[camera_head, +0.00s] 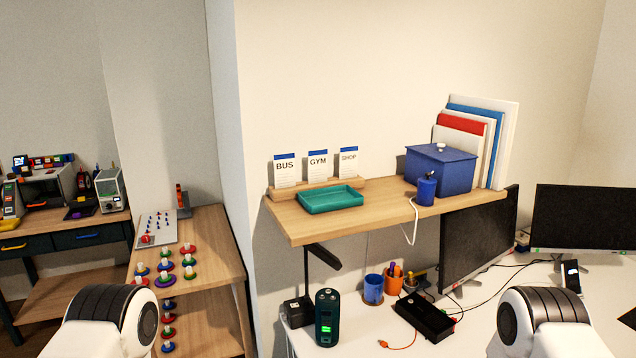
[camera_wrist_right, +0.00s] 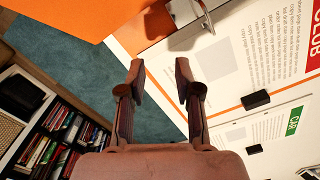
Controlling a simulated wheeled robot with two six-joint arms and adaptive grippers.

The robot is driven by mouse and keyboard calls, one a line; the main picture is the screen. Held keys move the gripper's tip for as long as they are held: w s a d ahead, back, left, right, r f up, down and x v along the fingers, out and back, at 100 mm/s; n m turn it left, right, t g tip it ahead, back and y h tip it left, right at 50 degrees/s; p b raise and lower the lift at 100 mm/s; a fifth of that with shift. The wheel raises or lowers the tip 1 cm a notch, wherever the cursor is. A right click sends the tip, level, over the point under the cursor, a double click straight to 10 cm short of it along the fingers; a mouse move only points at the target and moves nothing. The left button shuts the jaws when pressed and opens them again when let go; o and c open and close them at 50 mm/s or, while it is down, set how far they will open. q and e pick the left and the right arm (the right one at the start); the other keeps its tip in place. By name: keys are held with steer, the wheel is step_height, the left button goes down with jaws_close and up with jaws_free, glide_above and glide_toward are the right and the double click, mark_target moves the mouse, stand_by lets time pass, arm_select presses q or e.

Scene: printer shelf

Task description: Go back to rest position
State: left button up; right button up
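My right gripper (camera_wrist_right: 160,72) shows in the right wrist view with its two reddish-brown fingers apart and nothing between them. It hangs in free space, facing an orange and white surface and a teal floor. In the head view only white and black arm links of mine show at the bottom left and bottom right. My left gripper is in neither view.
A wooden shelf (camera_head: 385,214) holds a green tray (camera_head: 330,199), cards and a blue box (camera_head: 440,168). Below it stand a dark green cylinder (camera_head: 327,318), cups and monitors (camera_head: 588,217). In the wrist view are a bookshelf (camera_wrist_right: 65,135) and a white board (camera_wrist_right: 225,70).

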steer(key=s+a+r+n, duration=0.2)
steer(key=s+r+n, duration=0.1)
steer(key=s+n, duration=0.6)
steer(key=s+a+r+n, duration=0.1)
steer(key=s+r+n, duration=0.1)
steer(key=s+n, duration=0.6)
step_height(320, 180, down, 13)
steer(key=s+n+b, duration=0.1)
steer(key=b, duration=1.3)
steer(key=shift+n, duration=0.3)
